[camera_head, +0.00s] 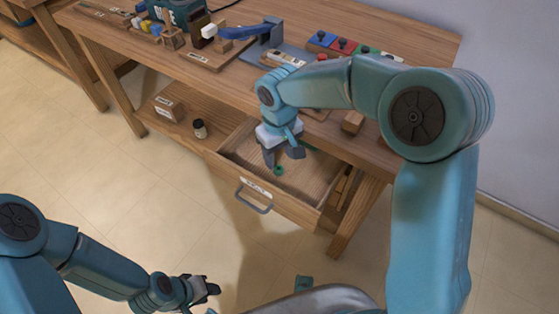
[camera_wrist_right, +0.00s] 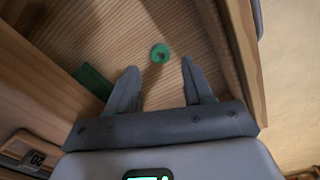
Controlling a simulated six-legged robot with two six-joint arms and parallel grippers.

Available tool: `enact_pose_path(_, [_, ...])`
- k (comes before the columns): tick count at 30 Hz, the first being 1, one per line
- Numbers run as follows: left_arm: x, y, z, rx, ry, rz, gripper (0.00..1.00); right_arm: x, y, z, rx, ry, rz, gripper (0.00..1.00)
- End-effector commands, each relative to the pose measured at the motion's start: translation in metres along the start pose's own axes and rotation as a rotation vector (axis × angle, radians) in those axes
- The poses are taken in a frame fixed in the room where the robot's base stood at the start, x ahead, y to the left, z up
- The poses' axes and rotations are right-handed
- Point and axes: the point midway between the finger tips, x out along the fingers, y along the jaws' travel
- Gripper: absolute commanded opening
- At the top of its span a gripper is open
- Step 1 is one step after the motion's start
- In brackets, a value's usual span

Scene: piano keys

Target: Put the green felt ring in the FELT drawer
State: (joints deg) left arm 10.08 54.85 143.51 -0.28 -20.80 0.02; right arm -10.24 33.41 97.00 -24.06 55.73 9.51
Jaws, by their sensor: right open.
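The green felt ring (camera_head: 278,169) is over the floor of the open wooden drawer (camera_head: 235,173) and appears to lie on it. In the right wrist view the ring (camera_wrist_right: 160,54) shows between and beyond the two fingertips, apart from both. My right gripper (camera_head: 284,158) is open, pointing down into the drawer; it also shows in the right wrist view (camera_wrist_right: 160,75). The drawer front has a white label, too small to read for sure, and a grey handle. My left gripper (camera_head: 208,287) is low at the left, away from the drawer, its finger gap unclear.
A green strip (camera_wrist_right: 93,80) lies in the drawer by the left finger. The workbench top (camera_head: 160,65) above holds tools and blocks.

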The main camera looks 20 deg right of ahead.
Motion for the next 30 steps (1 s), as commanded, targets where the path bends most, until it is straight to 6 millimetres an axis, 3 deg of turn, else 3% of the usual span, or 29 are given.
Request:
enact_pose_path(3, [-0.007,0.003,0.000,0.000,0.000,0.000,0.36,-0.032,0.000,-0.001,-0.001,0.004,0.001,0.51])
enact_pose_path(10, [-0.013,0.004,0.000,0.000,0.000,0.000,0.36,-0.064,0.000,0.000,0.000,0.000,0.001,0.51])
enact_pose_path(30, [-0.018,0.007,0.001,0.000,0.000,0.000,0.36,-0.074,0.000,0.000,0.000,-0.001,0.001,0.51])
